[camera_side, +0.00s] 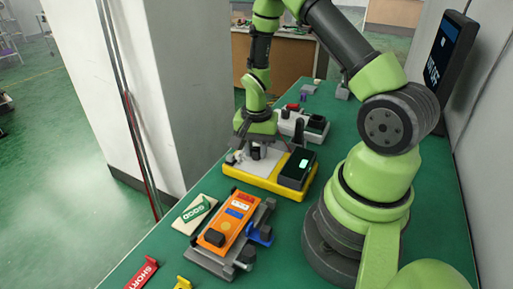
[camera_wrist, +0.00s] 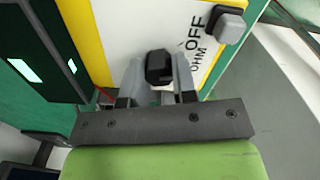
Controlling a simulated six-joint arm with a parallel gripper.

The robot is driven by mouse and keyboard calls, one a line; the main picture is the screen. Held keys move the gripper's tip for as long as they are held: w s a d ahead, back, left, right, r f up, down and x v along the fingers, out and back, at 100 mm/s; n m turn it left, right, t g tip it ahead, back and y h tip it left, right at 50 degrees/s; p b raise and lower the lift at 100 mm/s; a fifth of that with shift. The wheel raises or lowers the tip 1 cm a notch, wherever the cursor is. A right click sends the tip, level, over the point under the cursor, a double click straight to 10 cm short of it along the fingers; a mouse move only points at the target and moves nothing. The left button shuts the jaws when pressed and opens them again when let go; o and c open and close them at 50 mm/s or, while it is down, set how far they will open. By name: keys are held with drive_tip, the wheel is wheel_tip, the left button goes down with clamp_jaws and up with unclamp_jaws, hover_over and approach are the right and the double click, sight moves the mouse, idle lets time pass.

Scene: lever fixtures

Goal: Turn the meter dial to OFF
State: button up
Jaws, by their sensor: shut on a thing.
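The meter (camera_side: 262,183) has a yellow base, a white panel (camera_wrist: 120,25) and a black display box (camera_side: 296,170) with a lit screen. In the wrist view the black dial (camera_wrist: 159,67) sits between the two grey fingers of my gripper (camera_wrist: 158,80), which is shut on it. The word OFF (camera_wrist: 193,36) is printed on the panel to the upper right of the dial, with OHM (camera_wrist: 198,60) beside it. The dial's pointer direction cannot be told. In the side view my gripper (camera_side: 253,150) is down over the panel and partly hides the dial.
A grey-and-black block (camera_wrist: 228,23) stands near the panel's corner in the wrist view.

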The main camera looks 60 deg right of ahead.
sight(256, 148)
drive_tip(key=n, duration=0.5)
drive_tip(key=shift+n, duration=0.3)
drive_tip(key=shift+w, duration=0.1)
idle(0.3)
drive_tip(key=o, duration=0.9)
drive_tip(key=shift+r, duration=0.1)
wheel_tip(256, 148, up, 10)
drive_tip(key=shift+f, duration=0.1)
